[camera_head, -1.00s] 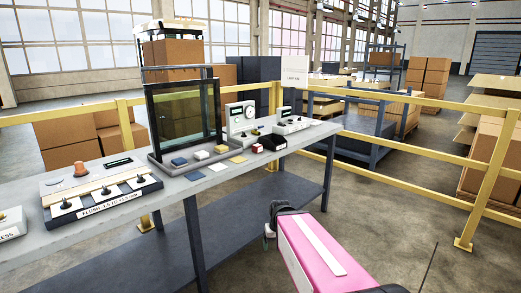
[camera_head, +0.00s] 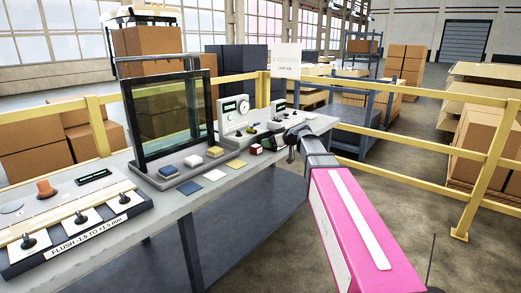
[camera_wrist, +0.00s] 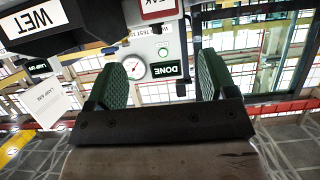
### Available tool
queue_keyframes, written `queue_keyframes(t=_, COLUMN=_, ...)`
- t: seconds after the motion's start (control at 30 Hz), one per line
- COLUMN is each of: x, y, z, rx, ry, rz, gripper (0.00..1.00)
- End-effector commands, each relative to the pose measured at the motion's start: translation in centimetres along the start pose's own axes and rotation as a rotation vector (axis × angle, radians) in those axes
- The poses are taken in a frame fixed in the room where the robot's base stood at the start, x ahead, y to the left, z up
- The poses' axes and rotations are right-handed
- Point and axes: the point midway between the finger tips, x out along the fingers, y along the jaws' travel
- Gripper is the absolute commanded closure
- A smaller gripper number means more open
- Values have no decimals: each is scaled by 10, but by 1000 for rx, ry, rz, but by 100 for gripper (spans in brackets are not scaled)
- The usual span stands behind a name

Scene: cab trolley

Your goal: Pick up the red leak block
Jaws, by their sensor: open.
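The red leak block (camera_head: 256,149) sits on the grey bench near its front edge, right of the colored cards. In the wrist view its red face with a partly cut-off white label (camera_wrist: 158,9) shows at the top edge, beyond my fingertips. My gripper (camera_head: 291,146) is at the bench's front edge, to the right of the block and apart from it. In the wrist view my gripper (camera_wrist: 163,72) has two green pads spread wide with nothing between them.
A black holder labelled WET (camera_wrist: 38,24) is close to the block. A gauge device (camera_head: 234,113) stands behind. A dark-framed glass panel (camera_head: 172,115) and blue, white and yellow blocks (camera_head: 193,160) are left. A yellow railing (camera_head: 400,168) runs behind the bench.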

Motion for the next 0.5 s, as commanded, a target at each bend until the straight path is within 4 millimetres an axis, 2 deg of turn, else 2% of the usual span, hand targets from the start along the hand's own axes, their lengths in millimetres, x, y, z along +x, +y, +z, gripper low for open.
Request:
queue_keyframes(t=0.3, x=45, y=1, z=2, rx=2, ry=-3, rz=-1, gripper=22)
queue_keyframes(t=0.5, x=56, y=-1, z=4, rx=3, ry=-4, rz=-1, gripper=22)
